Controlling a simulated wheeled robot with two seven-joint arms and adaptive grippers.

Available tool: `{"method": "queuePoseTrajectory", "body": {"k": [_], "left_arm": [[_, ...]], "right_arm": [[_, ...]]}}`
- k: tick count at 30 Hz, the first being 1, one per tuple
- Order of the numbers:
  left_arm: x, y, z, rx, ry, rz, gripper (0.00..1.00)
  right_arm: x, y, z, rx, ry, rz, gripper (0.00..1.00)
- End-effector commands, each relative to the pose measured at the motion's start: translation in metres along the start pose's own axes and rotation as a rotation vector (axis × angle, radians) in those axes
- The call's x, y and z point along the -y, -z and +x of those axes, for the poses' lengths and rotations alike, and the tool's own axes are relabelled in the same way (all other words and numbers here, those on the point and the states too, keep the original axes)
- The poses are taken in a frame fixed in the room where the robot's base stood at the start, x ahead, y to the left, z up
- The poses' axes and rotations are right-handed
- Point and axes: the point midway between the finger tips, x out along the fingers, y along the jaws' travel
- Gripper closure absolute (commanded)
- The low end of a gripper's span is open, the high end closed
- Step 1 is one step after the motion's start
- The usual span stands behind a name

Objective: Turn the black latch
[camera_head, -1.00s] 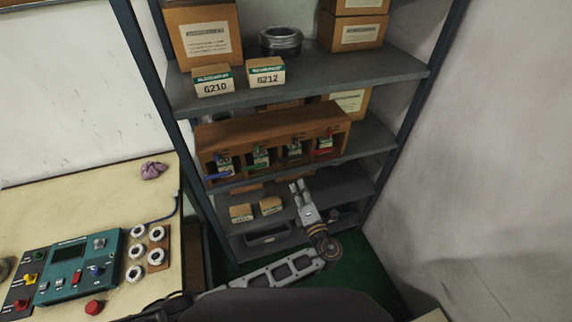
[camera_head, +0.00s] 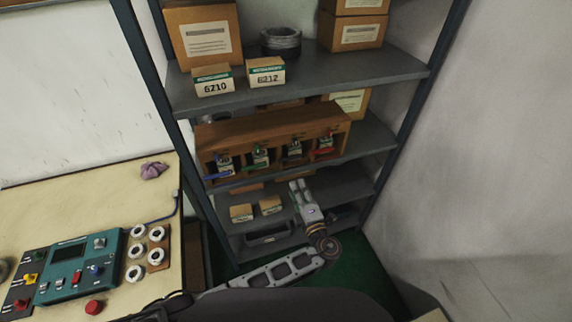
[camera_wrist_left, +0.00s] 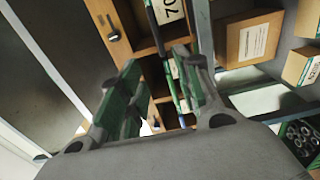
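A wooden rack (camera_head: 235,135) stands on the middle shelf with several compartments, each with a coloured latch. The black latch (camera_head: 292,159) is on the third compartment from the left, between the green latch (camera_head: 259,164) and the red latch (camera_head: 324,151). My left gripper (camera_head: 297,186) is below and in front of the rack, apart from the black latch. In the left wrist view my left gripper (camera_wrist_left: 158,92) is open, its green-padded fingers apart and nothing clearly held. A small dark piece (camera_wrist_left: 113,34) shows on the wood there; I cannot tell if it is the black latch. My right gripper is out of view.
Small boxes (camera_head: 241,212) sit on the shelf below the rack, left of my gripper. The upper shelf (camera_head: 340,72) holds boxes and a dark ring (camera_head: 281,41). A shelf post (camera_head: 402,130) stands to the right. A table with a teal control panel (camera_head: 72,268) is at left.

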Motion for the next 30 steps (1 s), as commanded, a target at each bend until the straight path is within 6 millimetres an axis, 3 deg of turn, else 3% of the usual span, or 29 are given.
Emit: {"method": "queuePoseTrajectory", "body": {"k": [8, 30], "left_arm": [[0.001, 0.0, 0.024, -0.001, -0.001, 0.0, 0.66], [0.001, 0.0, 0.119, -0.001, 0.0, 0.0, 0.66]], "right_arm": [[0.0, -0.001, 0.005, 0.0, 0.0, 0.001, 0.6], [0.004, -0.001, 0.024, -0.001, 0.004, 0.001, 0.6]]}}
